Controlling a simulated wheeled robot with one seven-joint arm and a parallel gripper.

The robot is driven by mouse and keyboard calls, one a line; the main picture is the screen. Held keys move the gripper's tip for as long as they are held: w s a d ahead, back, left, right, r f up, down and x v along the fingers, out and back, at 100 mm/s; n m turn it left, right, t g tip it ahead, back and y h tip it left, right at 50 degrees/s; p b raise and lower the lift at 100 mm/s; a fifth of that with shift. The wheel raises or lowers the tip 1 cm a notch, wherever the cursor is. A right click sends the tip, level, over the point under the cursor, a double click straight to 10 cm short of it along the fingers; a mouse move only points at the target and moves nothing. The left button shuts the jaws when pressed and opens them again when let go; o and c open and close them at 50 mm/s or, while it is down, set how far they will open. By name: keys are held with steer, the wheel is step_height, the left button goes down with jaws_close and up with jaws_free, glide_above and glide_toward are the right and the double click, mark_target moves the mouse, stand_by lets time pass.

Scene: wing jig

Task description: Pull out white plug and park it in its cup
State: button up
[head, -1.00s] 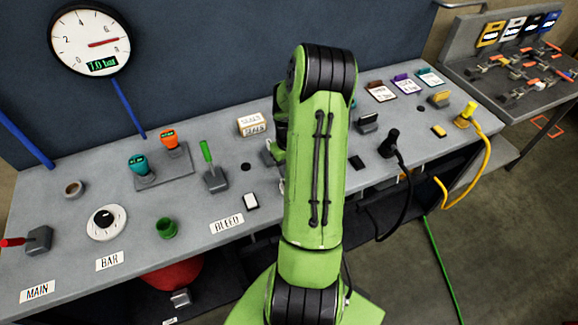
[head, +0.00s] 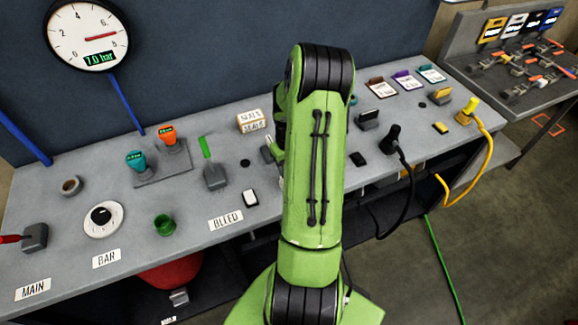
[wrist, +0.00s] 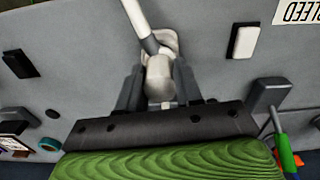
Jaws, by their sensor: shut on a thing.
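The white plug (wrist: 158,68) is between the two dark fingers of my gripper (wrist: 159,85) in the wrist view. My gripper is shut on its body. A white cable (wrist: 137,18) runs from it to the top edge of the wrist view. A pale shape shows just behind the plug; I cannot tell whether the plug is seated in a socket or free of it. In the head view my green arm hides the plug and most of the gripper. I cannot make out a white cup in either view.
A white pad (head: 250,197) lies beside the BLEED label (head: 226,219). The green-handled lever (head: 210,165) stands left of my arm. To the right are a black plug (head: 390,140) with a hanging cable and a yellow plug (head: 468,112).

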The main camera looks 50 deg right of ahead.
steer(key=o, duration=1.1)
step_height(320, 180, up, 16)
steer(key=shift+p, duration=0.3)
steer(key=shift+f, duration=0.1)
